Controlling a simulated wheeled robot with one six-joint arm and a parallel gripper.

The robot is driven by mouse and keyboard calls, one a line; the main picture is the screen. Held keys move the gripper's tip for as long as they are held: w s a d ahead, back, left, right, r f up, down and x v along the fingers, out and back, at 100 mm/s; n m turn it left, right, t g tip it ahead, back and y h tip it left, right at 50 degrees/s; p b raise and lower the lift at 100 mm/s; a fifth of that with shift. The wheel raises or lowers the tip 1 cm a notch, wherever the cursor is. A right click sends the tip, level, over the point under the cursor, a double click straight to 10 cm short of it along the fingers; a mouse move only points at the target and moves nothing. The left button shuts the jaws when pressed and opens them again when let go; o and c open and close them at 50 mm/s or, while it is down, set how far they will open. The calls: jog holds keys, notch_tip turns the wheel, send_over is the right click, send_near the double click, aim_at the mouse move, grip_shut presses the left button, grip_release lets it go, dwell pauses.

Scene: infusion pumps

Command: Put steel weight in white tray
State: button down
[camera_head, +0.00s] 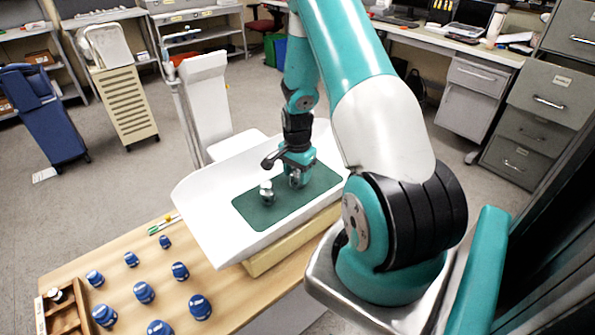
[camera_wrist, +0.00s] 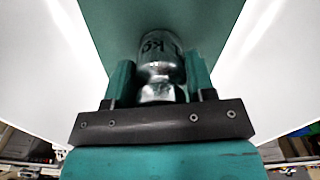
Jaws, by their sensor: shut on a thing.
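A steel weight with a knobbed top and "kg" marking shows in the wrist view (camera_wrist: 160,45). My gripper (camera_wrist: 160,85) has its two teal fingers around the weight's neck and is shut on it. In the head view, my gripper (camera_head: 296,177) is low over the green mat inside the large white tray (camera_head: 205,194). A small shiny, weight-like object (camera_head: 266,193) stands on the mat just left of my gripper. I cannot tell if the held weight touches the mat.
The tray rests on a cream base (camera_head: 290,244) at the wooden table's (camera_head: 215,278) right end. Several blue weights (camera_head: 144,292) stand on the table, with a wooden box (camera_head: 64,311) at its left edge. Green and white pens (camera_head: 163,224) lie near the tray. The mat's right part is clear.

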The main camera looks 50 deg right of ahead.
jog(key=shift+f, duration=0.15)
jog(key=shift+c, duration=2.4)
grip_release()
